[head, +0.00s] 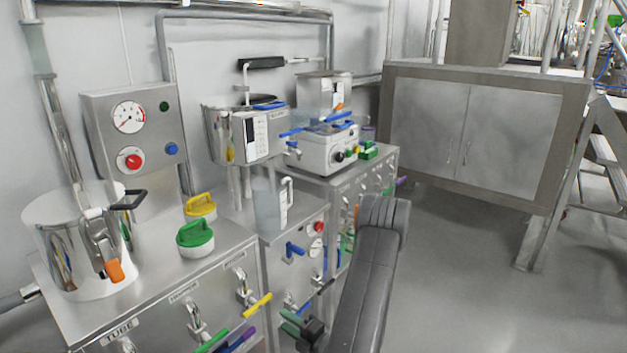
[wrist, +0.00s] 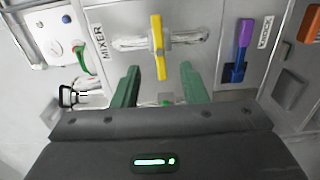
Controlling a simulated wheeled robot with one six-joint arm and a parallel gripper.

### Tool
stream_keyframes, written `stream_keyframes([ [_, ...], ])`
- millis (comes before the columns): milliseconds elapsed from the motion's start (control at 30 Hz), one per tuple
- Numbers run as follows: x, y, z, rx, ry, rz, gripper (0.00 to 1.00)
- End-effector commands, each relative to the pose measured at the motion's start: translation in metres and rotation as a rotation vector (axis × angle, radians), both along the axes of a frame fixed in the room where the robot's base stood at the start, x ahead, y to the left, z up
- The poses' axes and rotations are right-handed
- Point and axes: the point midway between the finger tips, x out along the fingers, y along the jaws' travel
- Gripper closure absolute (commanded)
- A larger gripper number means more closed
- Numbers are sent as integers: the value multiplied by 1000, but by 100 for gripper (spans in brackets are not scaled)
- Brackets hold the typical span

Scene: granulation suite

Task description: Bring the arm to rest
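My gripper (wrist: 160,68) is open, with its two green fingers spread apart and nothing held between them. In the wrist view, a yellow valve handle (wrist: 157,45) stands upright on the panel labelled MIXER. Its lower end shows between the fingertips, and I cannot tell how close they are to it. In the head view, my dark grey arm reaches down at the lower middle, and my gripper (head: 296,326) is beside the cabinet fronts, partly hidden by the arm.
Steel cabinets with coloured valve handles, including a yellow one (head: 257,305), run along the left. A purple handle (wrist: 244,34) is right of the gripper. A steel pot (head: 75,240) and green-lidded jar (head: 195,238) stand on top. The floor (head: 470,300) at right is clear.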

Motion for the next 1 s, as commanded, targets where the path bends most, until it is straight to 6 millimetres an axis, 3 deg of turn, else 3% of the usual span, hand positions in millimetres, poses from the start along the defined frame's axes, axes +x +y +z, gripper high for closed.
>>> stream_keyframes([
  [600,72,94,0,1,-3,4,61],
  [1000,70,90,2,-222,-287,0,61],
])
